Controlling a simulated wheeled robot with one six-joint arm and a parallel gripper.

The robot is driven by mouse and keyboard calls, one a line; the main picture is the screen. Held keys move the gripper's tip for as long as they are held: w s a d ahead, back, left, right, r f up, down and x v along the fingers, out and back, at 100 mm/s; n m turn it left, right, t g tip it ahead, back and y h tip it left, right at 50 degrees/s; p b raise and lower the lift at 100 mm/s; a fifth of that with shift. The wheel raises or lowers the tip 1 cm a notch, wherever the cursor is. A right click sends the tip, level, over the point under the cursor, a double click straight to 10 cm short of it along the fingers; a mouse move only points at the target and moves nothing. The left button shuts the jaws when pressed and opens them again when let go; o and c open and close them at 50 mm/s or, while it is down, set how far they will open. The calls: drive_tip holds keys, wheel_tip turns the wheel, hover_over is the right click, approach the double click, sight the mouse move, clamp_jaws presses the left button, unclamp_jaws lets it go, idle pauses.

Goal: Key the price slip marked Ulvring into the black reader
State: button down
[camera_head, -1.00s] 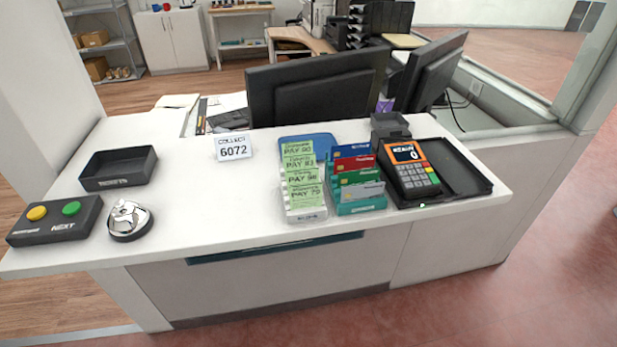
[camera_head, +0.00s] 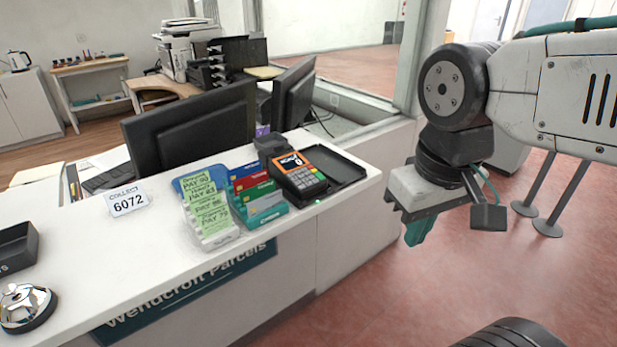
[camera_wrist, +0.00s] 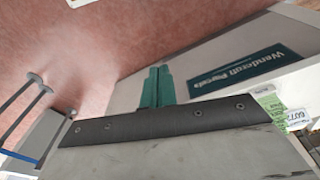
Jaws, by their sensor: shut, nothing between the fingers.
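Green price slips (camera_head: 207,200) stand in tiers in a clear holder (camera_head: 222,240) on the counter. Their lines include PAY amounts, but the names are too small to read, so I cannot tell which is Ulvring. The card reader (camera_head: 300,175) has an orange face, a dark screen showing 0 and a keypad; it sits right of the slips. My gripper (camera_head: 414,236) hangs right of the counter, apart from slips and reader, shut and empty. Its green fingers (camera_wrist: 157,86) are together in the wrist view, where a green slip (camera_wrist: 272,106) shows at right.
Coloured cards (camera_head: 256,188) stand in a teal holder between slips and reader. A black tray (camera_head: 340,168) lies beside the reader. A COLLECT 6072 sign (camera_head: 127,200), monitors (camera_head: 195,130) and a bell (camera_head: 26,307) are left or behind.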

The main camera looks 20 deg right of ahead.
drive_tip(key=w+d+r+n+h, duration=0.2)
drive_tip(key=w+n+h, duration=0.1)
drive_tip(key=w, duration=0.5)
drive_tip(key=n+t+h, duration=0.4)
drive_tip(key=n+h, duration=0.1)
drive_tip(key=n, duration=0.5)
hover_over(311, 177)
drive_tip(key=s, duration=0.3)
drive_tip(key=shift+r, duration=0.45)
drive_tip(key=shift+f+m, duration=0.15)
drive_tip(key=shift+m, duration=0.15)
drive_tip(key=shift+w+a+f, duration=0.1)
drive_tip(key=shift+w+f, duration=0.2)
drive_tip(key=shift+f, duration=1.1)
drive_tip(key=shift+w+a+f, duration=0.1)
drive_tip(key=shift+w+f, duration=0.25)
drive_tip(key=shift+f, duration=1.05)
drive_tip(key=shift+w+a+f, duration=0.1)
drive_tip(key=shift+w+f, duration=0.2)
drive_tip(key=shift+f, duration=1.1)
drive_tip(key=shift+f, duration=0.35)
